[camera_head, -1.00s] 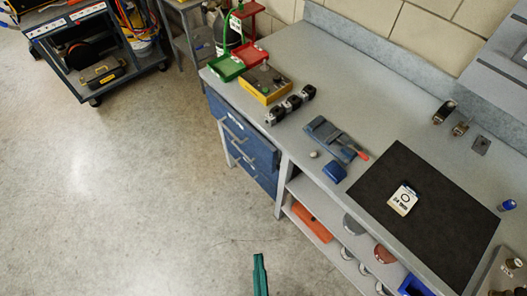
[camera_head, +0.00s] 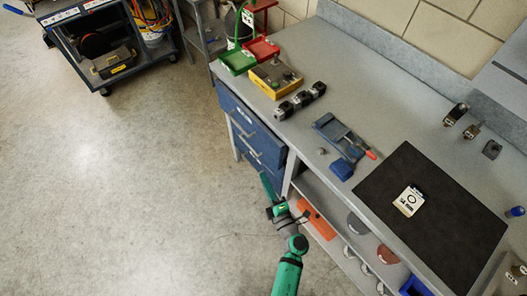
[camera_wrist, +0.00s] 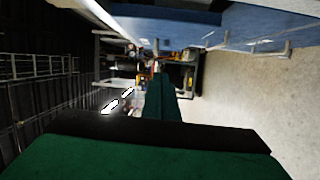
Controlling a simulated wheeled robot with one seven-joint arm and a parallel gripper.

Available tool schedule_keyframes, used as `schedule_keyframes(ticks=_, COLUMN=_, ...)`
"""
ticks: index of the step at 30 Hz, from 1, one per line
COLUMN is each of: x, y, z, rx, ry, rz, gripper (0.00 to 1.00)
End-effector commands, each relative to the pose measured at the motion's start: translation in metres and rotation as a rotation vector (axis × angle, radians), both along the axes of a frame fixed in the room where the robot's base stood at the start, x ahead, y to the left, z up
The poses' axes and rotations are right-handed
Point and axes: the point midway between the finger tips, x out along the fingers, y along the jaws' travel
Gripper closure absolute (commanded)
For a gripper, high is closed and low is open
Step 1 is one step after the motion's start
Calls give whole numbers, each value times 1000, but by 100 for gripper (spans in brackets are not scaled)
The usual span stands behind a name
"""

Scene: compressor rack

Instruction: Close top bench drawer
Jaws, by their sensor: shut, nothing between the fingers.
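The bench (camera_head: 335,90) has a stack of blue drawers under its left end. The top bench drawer (camera_head: 255,127) has a blue front with a pale bar handle and appears to stand out a little past the drawer below it. My gripper (camera_head: 265,182), green and shut with nothing in it, is in front of the lower drawers, near their right side; contact cannot be told. In the wrist view my gripper's fingers (camera_wrist: 160,90) are together, and a blue drawer surface (camera_wrist: 190,18) runs along the top with a pale handle at right.
An open shelf with an orange item (camera_head: 318,220) is right of the drawers. The benchtop holds a red tray (camera_head: 262,49), a yellow box (camera_head: 275,77) and a black mat (camera_head: 430,205). A dark cart (camera_head: 95,45) stands at upper left. The floor left of the bench is clear.

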Motion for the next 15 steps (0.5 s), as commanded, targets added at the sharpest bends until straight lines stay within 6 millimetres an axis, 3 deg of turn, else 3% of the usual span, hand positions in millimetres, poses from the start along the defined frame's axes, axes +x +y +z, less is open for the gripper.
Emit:
schedule_keyframes(ticks=6, x=21, y=-4, z=-7, rx=-64, ry=0, rz=19, gripper=100)
schedule_keyframes(ticks=15, x=60, y=12, z=-6, rx=-64, ry=-2, rz=20, gripper=100)
